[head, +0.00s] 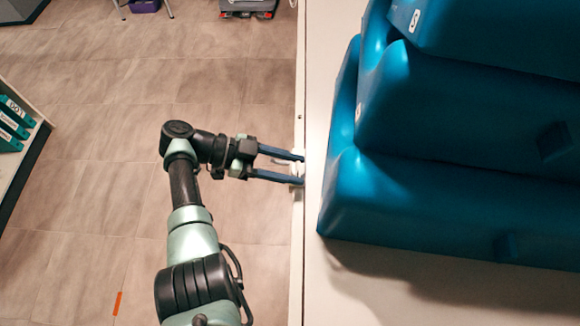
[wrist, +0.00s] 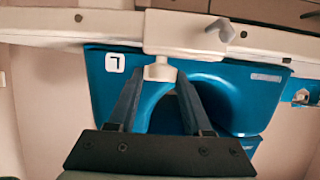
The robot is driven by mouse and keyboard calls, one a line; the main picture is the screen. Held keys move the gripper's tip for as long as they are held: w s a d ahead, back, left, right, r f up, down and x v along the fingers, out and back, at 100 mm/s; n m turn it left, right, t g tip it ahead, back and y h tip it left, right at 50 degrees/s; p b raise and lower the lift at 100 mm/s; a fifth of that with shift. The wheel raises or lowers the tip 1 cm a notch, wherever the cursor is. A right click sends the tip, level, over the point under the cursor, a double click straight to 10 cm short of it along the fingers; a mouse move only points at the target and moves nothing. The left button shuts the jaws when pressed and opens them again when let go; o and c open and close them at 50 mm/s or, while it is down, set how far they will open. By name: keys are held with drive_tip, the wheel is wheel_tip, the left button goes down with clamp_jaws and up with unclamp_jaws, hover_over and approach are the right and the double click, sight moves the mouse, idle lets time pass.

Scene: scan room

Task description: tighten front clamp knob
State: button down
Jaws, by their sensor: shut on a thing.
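The front clamp knob (wrist: 160,72) is a small off-white knob on a short stem below a white clamp block (wrist: 185,30) in the wrist view. My gripper (wrist: 160,80) has a dark finger on each side of the knob and is shut on it. In the head view, my gripper (head: 299,168) reaches right to the pale table edge, its two blue-grey fingers around a small white part (head: 297,169). The knob is partly hidden by the fingers there. Its turn angle cannot be told.
A white table (head: 400,285) fills the right side, bearing several large blue cushions (head: 420,205). A grey lever (wrist: 222,29) sticks out from the clamp block. A shelf with teal items (head: 12,130) stands at far left. The tiled floor (head: 90,140) between is mostly clear.

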drive_tip(key=shift+r, duration=0.1)
drive_tip(key=c, duration=0.6)
unclamp_jaws()
drive_tip(key=shift+d, duration=0.1)
drive_tip(key=b+v, duration=0.5)
drive_tip(key=v, duration=0.8)
